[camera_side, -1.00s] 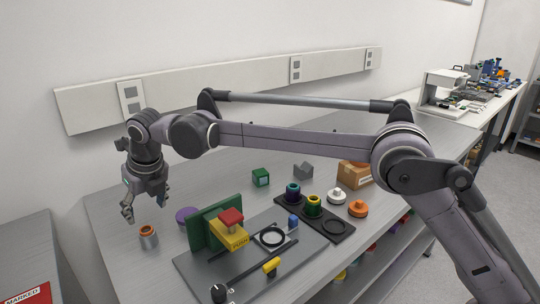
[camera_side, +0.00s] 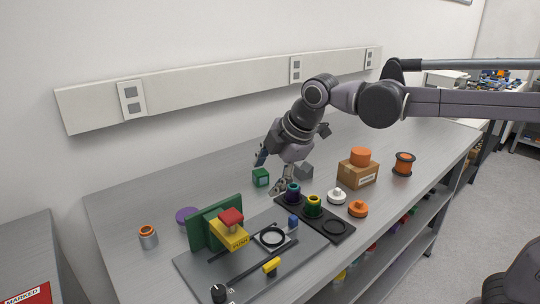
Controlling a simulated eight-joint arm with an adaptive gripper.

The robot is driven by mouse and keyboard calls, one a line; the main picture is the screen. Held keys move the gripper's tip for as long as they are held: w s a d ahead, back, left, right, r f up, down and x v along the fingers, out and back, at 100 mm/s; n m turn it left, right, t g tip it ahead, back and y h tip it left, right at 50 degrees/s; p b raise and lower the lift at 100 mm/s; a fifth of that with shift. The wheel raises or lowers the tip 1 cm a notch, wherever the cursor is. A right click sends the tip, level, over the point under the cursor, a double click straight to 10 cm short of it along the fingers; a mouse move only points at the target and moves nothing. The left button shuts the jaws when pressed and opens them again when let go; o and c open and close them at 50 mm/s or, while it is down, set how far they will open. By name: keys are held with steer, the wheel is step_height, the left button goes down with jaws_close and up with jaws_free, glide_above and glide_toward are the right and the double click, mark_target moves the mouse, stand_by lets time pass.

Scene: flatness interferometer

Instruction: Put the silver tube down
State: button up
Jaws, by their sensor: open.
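The silver tube (camera_side: 149,239) stands upright on the left part of the grey bench, with an orange ring at its top. Nothing touches it. My gripper (camera_side: 275,177) is open and points down over the middle of the bench. It is well to the right of the tube, near the green cube and the dark tray. I see nothing held between its fingers, though the view of them is small.
A green cube (camera_side: 261,177) and grey block (camera_side: 304,171) lie close to my gripper. The interferometer plate (camera_side: 205,267) and dark tray (camera_side: 343,232) are in front. Bench space behind the tube is clear.

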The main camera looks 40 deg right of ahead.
steer(key=s+d+f+m, duration=0.4)
steer(key=s+f+m, duration=0.1)
steer(key=s+m, duration=0.3)
steer(key=s+d+f+m+t, duration=0.1)
steer(key=s+d+f+m, duration=0.3)
steer(key=s+m, duration=0.3)
steer(key=shift+s+d+f+m+h, duration=0.35)
steer(key=shift+d+m+h, duration=0.05)
steer(key=shift+d+m, duration=0.4)
